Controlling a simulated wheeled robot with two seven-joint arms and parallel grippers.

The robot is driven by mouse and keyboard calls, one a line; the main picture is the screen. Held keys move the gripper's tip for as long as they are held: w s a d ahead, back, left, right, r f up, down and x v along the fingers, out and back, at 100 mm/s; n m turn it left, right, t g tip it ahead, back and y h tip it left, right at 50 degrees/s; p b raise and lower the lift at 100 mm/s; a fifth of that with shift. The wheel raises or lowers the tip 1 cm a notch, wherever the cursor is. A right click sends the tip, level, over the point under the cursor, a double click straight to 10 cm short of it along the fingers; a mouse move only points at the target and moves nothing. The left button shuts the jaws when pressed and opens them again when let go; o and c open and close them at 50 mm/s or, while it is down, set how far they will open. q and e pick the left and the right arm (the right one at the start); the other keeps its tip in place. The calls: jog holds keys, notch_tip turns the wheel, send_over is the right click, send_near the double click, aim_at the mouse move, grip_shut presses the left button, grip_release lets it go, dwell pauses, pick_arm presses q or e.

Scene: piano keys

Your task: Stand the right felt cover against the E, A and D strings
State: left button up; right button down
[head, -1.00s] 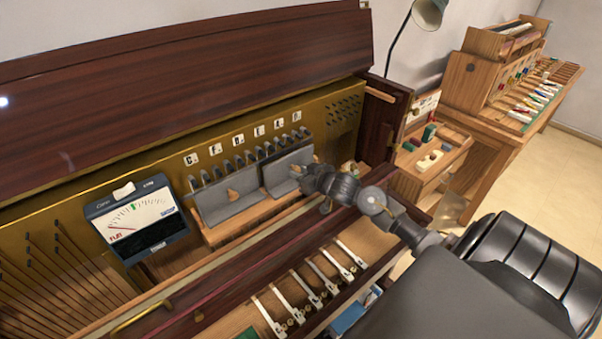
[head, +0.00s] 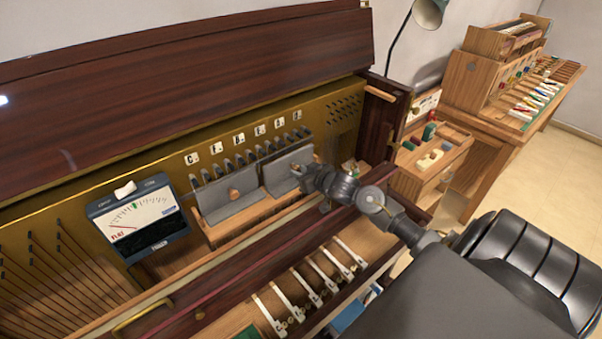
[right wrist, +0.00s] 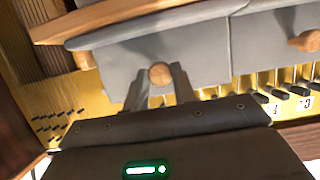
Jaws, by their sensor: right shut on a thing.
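The right felt cover (head: 284,172) is a grey panel in a wooden rail in front of the tuning pins, leaning back toward the gold plate. It also fills the upper left of the right wrist view (right wrist: 115,62). My right gripper (head: 308,181) is at its front; in the right wrist view its fingers (right wrist: 160,82) are shut on the cover's round wooden knob (right wrist: 160,74). The left felt cover (head: 218,200) stands beside it, its knob (head: 235,194) free. Letter labels (head: 240,138) sit above the pins. Whether the right cover touches the strings is hidden. My left gripper is not in view.
A tuning meter (head: 140,220) stands left of the covers. The wooden rail (head: 240,228) runs under them. A dark wooden beam (head: 250,262) and several white key levers (head: 310,285) lie in front. A wooden box of small blocks (head: 432,155) stands at the right.

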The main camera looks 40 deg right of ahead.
jog(key=shift+w, duration=1.4)
jog(key=c, duration=1.1)
grip_release()
jog(key=shift+o, duration=0.2)
jog(key=p+v, duration=0.2)
jog(key=v, duration=0.1)
jog(key=p+v, duration=0.3)
jog(key=shift+s+f, duration=0.1)
jog(key=shift+s, duration=0.35)
jog(key=shift+s+p, duration=0.55)
jog(key=shift+s, duration=0.25)
